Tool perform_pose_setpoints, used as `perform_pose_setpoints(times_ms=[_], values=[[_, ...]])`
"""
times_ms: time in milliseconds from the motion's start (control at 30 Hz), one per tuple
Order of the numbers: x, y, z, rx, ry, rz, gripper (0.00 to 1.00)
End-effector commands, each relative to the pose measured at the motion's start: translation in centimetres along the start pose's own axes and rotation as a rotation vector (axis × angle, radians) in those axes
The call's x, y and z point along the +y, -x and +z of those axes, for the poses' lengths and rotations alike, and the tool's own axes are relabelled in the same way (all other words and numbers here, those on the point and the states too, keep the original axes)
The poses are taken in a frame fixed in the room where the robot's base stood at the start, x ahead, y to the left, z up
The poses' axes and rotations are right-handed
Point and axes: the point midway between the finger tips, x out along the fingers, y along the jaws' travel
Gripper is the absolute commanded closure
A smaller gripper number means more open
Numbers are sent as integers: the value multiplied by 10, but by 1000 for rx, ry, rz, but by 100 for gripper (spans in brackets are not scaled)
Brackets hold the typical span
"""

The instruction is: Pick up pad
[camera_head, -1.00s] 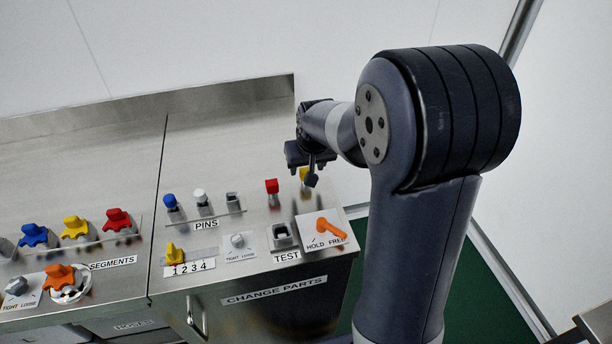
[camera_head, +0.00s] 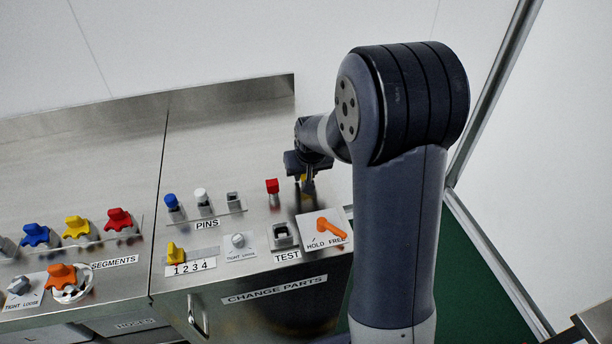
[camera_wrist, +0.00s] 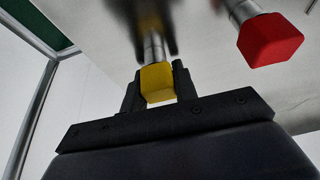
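No thing in view is labelled as a pad. A yellow block (camera_wrist: 157,83) on a metal stem stands on the steel counter; a small part of it shows below my gripper in the head view (camera_head: 307,182). In the wrist view my gripper (camera_wrist: 156,84) has one finger on each side of the yellow block, with narrow gaps appearing beside it, so it looks open around the block. In the head view my gripper (camera_head: 307,168) hides most of the block. A similar red block (camera_wrist: 270,38) stands beside it, also seen in the head view (camera_head: 272,186).
Blue (camera_head: 171,201) and white (camera_head: 200,196) pins stand in a rail to the left. The TEST socket (camera_head: 281,236) and orange HOLD/FREE lever (camera_head: 332,228) lie nearer the counter's front. A raised steel backsplash (camera_head: 240,94) runs behind. Bare counter lies behind the pins.

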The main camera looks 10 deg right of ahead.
Motion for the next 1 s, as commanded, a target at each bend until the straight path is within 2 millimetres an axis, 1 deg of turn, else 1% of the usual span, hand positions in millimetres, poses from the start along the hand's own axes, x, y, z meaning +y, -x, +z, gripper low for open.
perform_pose_setpoints(times_ms=[33, 267, 467, 567, 667, 900, 1000], values=[[0, 0, 0, 0, 0, 0, 77], [0, 0, 0, 0, 0, 0, 96], [0, 0, 0, 1, 0, 0, 96], [0, 5, -3, 2, 0, 0, 96], [0, 18, -9, 5, 0, 0, 96], [0, 64, -28, 6, 0, 0, 96], [0, 78, -33, 4, 0, 0, 96]])
